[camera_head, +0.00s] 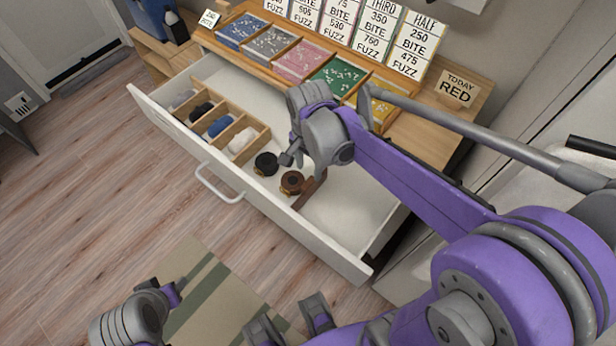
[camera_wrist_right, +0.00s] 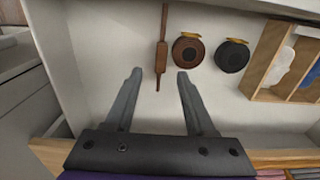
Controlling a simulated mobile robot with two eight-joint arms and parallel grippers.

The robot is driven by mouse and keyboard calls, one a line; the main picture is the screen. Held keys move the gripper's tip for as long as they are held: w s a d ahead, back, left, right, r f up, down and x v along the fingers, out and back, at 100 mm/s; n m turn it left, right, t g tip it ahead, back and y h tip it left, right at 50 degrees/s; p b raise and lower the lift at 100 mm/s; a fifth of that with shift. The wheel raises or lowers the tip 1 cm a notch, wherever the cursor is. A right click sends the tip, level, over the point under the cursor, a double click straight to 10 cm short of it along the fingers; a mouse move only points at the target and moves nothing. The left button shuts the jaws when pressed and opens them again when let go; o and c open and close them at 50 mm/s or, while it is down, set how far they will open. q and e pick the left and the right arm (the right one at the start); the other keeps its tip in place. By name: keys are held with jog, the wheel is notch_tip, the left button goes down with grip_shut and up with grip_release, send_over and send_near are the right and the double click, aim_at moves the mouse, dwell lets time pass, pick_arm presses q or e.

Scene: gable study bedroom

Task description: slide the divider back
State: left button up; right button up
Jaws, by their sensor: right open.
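The drawer (camera_head: 262,208) stands pulled open under the desk top. In its left part sits a wooden divider (camera_head: 262,140) with several compartments holding rolled cloth items; part of it shows at the right edge of the wrist view (camera_wrist_right: 262,95). My right gripper (camera_head: 289,158) is over the drawer, right of the divider and apart from it.
A black rolled belt (camera_head: 265,164), a brown rolled belt (camera_head: 291,182) and a long brown wooden item (camera_head: 308,192) lie right of the divider. The drawer's right end is bare. Colored trays (camera_head: 303,61) and price signs (camera_head: 408,50) stand on the desk above.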

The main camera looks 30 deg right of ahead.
aim_at(308, 183)
notch_tip(308, 183, down, 7)
jog(key=shift+w+f+b, duration=0.1)
jog(key=shift+w+b, duration=0.05)
jog(key=shift+b, duration=0.35)
grip_shut()
dwell(1.2)
